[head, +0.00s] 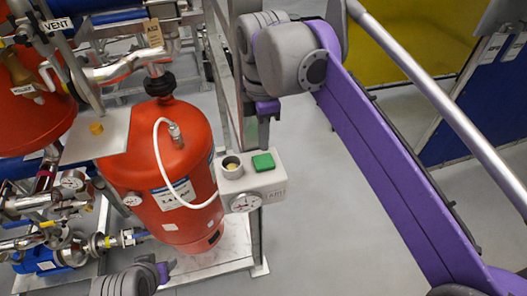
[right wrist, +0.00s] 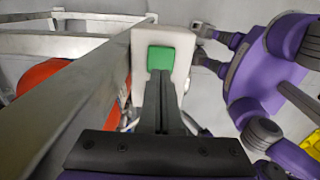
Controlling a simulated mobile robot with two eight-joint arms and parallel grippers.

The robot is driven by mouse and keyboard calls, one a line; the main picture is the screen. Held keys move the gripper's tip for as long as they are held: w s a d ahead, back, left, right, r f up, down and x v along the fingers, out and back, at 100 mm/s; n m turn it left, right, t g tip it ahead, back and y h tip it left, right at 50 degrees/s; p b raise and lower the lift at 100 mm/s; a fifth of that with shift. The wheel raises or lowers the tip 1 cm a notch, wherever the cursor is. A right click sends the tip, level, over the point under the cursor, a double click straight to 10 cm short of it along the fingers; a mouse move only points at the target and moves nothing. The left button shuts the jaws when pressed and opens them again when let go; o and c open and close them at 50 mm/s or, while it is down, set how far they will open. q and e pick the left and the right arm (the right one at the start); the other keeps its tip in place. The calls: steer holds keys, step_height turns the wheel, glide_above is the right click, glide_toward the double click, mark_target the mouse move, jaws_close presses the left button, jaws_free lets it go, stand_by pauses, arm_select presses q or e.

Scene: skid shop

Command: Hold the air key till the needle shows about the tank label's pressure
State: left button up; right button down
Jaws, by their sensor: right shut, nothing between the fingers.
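The control box (head: 240,180) carries a green air key (head: 263,162), a round pale knob (head: 231,167) and a dial gauge (head: 245,202). The gauge is too small to read surely. The red tank (head: 170,130) has a white label (head: 174,195) whose figures are unclear. My right gripper (head: 264,130) is shut and empty, pointing down above the key. In the right wrist view its fingers (right wrist: 168,95) overlap the near edge of the key (right wrist: 160,57); contact cannot be told. My left gripper (head: 163,271) is low in the head view; its fingers look apart in the wrist view (right wrist: 201,44).
A metal post (head: 222,80) stands just behind the box. A white hose (head: 160,165) loops down the tank. Pipes, valves and small gauges (head: 72,181) crowd the left. Grey floor (head: 330,220) is open to the right, with a blue panel (head: 480,110) beyond.

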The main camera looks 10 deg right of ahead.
mark_target(263, 160)
arm_select(q)
steer(key=shift+f, duration=0.15)
arm_select(e)
steer(key=shift+f, duration=2.1)
